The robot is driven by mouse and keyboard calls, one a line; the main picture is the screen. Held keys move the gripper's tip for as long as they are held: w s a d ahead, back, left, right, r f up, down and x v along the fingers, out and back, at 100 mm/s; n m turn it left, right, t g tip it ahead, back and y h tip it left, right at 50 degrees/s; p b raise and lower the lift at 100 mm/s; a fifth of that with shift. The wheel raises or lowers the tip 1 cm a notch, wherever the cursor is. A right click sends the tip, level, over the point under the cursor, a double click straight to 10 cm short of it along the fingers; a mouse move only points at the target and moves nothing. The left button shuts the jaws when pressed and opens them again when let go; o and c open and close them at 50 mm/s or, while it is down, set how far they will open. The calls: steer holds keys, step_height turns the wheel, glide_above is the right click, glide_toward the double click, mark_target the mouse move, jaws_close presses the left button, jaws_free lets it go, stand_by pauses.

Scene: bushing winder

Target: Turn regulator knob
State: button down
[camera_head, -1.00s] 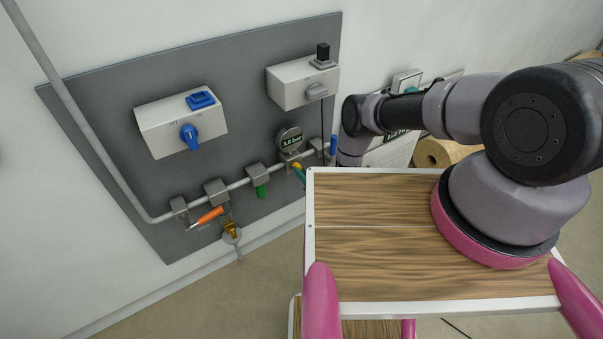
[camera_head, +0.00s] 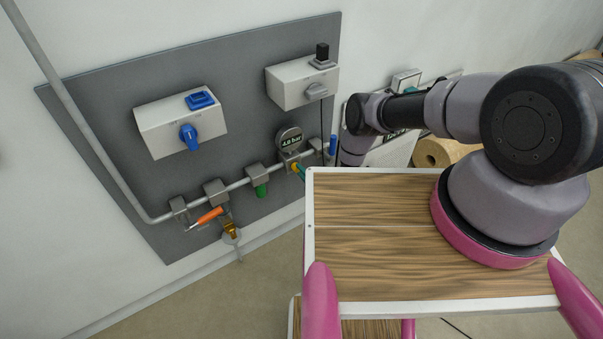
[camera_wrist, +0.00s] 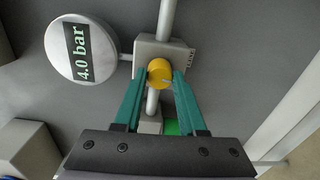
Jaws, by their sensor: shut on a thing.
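The regulator knob (camera_wrist: 160,73) is a yellow round knob on a grey block (camera_wrist: 148,46) on the pipe. My gripper (camera_wrist: 159,78) has its two green fingers shut on the knob, one on each side. The round gauge (camera_wrist: 82,52) beside the block reads 4.0 bar in the wrist view. In the head view the gauge (camera_head: 289,138) sits above the pipe at the panel's lower right.
An orange-handled valve (camera_head: 209,215) and a green part (camera_head: 261,190) hang along the pipe (camera_head: 235,184). A blue part (camera_head: 333,145) stands close right of the gauge.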

steer(key=shift+f+m, duration=0.1)
steer(key=shift+m, duration=1.4)
steer(key=shift+d, duration=0.1)
steer(key=shift+c, duration=2.4)
jaws_free()
